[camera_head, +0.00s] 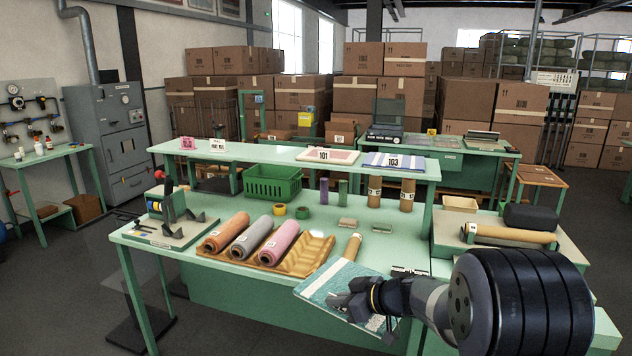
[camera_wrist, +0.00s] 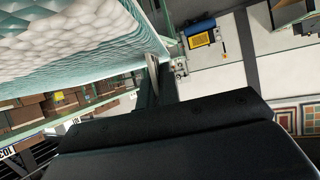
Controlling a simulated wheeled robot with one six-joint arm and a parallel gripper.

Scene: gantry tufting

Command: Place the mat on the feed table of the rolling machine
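A teal mat with a white pattern (camera_head: 325,283) is in my gripper (camera_head: 352,306), held by its edge above the front edge of the green table. The mat is tilted, and my gripper covers part of it. In the wrist view the mat's textured, teal-and-white face (camera_wrist: 75,45) fills the upper left, with its edge at the dark fingers (camera_wrist: 153,85). A green device with a red-knobbed lever (camera_head: 168,205) stands on a flat base at the table's left end. I cannot tell for sure whether it is the rolling machine, and no feed table is clearly identifiable.
A wooden cradle (camera_head: 318,250) holds orange, grey and pink rolls. A raised shelf (camera_head: 250,154) carries mats tagged 101 (camera_head: 328,155) and 103 (camera_head: 393,161). A green crate (camera_head: 272,182) and upright brown rolls stand below it. A tan roll (camera_head: 510,233) lies at right.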

